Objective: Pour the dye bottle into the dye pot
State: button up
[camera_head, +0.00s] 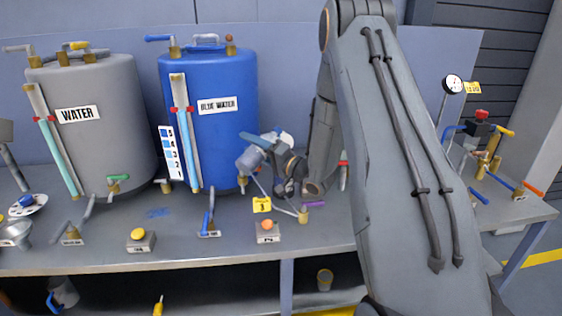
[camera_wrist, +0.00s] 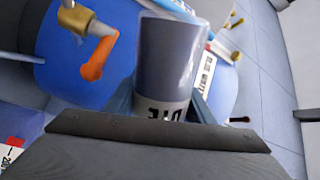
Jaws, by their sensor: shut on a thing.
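The dye bottle (camera_wrist: 168,60) is a grey-blue cylinder with a white label whose lettering is upside down in the wrist view. My gripper (camera_wrist: 160,105) is shut on it, with a blue finger on each side. In the head view my gripper (camera_head: 266,140) holds the bottle (camera_head: 249,158) tilted in front of the lower right of the blue tank, above the bench. A brass fitting (camera_head: 243,181) shows just below the bottle. I cannot pick out the dye pot for certain, and no liquid is seen leaving the bottle.
The blue water tank (camera_head: 228,75) and grey water tank (camera_head: 85,130) stand at the back of the bench (camera_head: 110,258). An orange-handled valve (camera_wrist: 97,57) is close left of the bottle. Two button boxes (camera_head: 141,240) (camera_head: 268,232) sit near the front edge. Brass pipework (camera_head: 487,155) stands far right.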

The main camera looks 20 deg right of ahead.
jog(key=shift+w+d+r+n+g+y+b, duration=0.2)
jog(key=shift+r+n+g, duration=0.25)
jog(key=shift+n, duration=2)
jog(key=shift+w+d+r+n+g+b, duration=0.15)
jog(key=shift+r+n+g+b, duration=0.35)
jog(key=shift+n, duration=2)
jog(key=shift+w+d+r+n+g+y+b, duration=0.1)
jog(key=shift+d+r+n+g, duration=0.35)
jog(key=shift+n, duration=2)
jog(key=shift+a+r, duration=0.15)
jog(key=shift+a, duration=0.1)
